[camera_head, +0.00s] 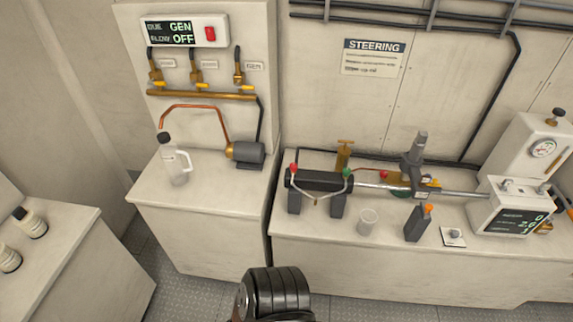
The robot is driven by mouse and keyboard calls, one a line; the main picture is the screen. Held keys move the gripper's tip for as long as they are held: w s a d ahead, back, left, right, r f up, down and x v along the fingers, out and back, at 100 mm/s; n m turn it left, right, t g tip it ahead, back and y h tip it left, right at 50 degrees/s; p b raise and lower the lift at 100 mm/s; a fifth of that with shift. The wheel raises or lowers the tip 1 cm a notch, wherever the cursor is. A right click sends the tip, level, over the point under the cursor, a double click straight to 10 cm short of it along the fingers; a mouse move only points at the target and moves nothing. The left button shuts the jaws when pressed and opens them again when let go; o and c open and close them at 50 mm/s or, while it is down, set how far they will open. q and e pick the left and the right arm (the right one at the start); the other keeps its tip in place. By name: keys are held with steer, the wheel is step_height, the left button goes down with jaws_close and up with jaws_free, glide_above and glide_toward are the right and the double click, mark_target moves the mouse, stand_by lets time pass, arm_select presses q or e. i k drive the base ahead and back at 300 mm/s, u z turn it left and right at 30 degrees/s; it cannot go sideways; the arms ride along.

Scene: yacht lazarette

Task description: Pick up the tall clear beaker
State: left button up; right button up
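A taller clear bottle or jug (175,164) with a handle and a black cap stands on the left-hand cabinet. Neither is touched by anything of mine. Neither gripper can be made out in the head view. A dark ridged part, apparently mine, shows at the bottom centre, well short of both benches.

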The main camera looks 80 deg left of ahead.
mark_target(368, 217)
steer(key=u, duration=2.4)
